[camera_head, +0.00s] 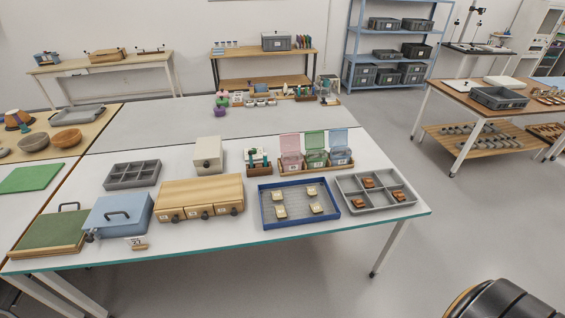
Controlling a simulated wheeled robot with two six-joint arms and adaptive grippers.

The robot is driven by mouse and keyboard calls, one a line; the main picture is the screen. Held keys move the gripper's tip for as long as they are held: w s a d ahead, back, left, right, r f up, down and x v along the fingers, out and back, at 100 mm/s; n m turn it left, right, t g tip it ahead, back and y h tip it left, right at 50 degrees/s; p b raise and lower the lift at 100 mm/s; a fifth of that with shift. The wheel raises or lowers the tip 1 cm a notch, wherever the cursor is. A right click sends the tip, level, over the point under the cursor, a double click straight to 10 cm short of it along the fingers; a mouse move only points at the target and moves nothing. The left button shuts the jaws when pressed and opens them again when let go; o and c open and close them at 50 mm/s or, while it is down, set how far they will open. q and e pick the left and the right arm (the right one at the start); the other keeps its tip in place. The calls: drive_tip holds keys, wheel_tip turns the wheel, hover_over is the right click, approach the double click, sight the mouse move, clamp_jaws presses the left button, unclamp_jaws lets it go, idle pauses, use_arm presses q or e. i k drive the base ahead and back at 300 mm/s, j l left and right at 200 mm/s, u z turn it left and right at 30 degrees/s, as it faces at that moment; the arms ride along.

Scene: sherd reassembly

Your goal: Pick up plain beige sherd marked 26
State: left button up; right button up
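Several plain beige sherds lie apart from each other in a blue tray (265,219) near the front of the white table. They are a back left sherd (277,196), a back right sherd (312,191), a front left sherd (281,212) and a front right sherd (316,208). Dark marks show on some of them, but they are too small to read, so I cannot tell which is marked 26. Neither of my grippers is in view.
A grey divided tray (349,208) with reddish-brown sherds stands right of the blue tray. A wooden drawer box (200,191) stands to its left, and pink, green and blue lidded boxes (315,157) stand behind. A blue box (122,215) is farther left. Open floor lies in front.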

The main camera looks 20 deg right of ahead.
sight(312, 192)
drive_tip(key=i+l, duration=0.1)
drive_tip(key=l, duration=0.35)
drive_tip(key=i+l, duration=0.15)
drive_tip(key=l, duration=0.3)
drive_tip(key=i+l, duration=0.1)
drive_tip(key=l, duration=0.35)
drive_tip(key=i+l, duration=0.1)
drive_tip(key=l, duration=0.35)
